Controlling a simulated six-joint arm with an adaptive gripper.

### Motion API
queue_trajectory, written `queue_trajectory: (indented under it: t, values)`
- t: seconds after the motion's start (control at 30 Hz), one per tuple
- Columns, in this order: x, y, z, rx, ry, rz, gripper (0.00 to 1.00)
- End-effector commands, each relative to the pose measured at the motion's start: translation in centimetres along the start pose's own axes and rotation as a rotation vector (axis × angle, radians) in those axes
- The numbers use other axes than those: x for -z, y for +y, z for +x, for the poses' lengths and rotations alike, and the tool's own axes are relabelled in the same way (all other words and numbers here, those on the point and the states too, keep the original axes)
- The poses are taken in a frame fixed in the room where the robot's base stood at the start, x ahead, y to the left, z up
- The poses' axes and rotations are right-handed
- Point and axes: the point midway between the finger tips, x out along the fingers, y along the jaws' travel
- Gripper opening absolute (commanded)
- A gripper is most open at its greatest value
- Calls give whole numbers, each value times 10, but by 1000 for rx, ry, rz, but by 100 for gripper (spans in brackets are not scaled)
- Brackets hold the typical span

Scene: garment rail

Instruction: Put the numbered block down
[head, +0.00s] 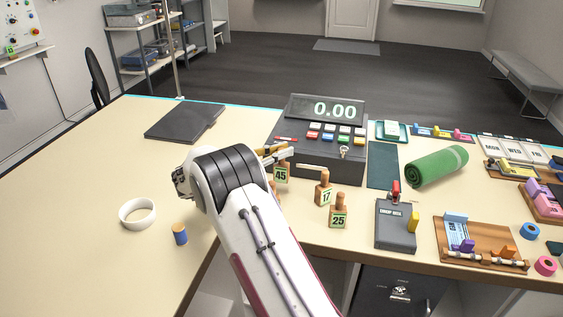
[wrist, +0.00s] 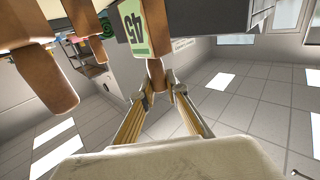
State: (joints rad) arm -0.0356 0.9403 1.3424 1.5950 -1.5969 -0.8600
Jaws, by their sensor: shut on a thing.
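The wooden block with a green label reading 45 (head: 280,175) is by the front left of the register. My gripper (head: 279,153) is at its top, partly hidden by my arm in the head view. In the wrist view the fingers (wrist: 161,93) are shut on the peg-like handle of the 45 block (wrist: 134,25), which shows upside down. I cannot tell whether its base touches the table. Two similar blocks stand to its right, the 17 block (head: 325,195) and the 25 block (head: 338,217). Two brown handles (wrist: 45,75) show at the wrist view's left.
The dark register (head: 318,160) with a 0.00 display is just behind the blocks. A white ring (head: 137,213) and a blue spool (head: 180,236) are left of my arm. The table's left side is mostly clear.

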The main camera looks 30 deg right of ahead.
Motion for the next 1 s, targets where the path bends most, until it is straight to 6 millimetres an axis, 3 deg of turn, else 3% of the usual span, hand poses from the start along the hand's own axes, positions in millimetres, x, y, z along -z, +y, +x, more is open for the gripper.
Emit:
queue_trajectory:
  t: [0.27, 0.67, 1.0]
  values:
    - [-2, 0, 0, 0, 0, 0, 0]
    - [-35, 0, 0, 0, 0, 0, 0]
    - [-37, 0, 0, 0, 0, 1, 0]
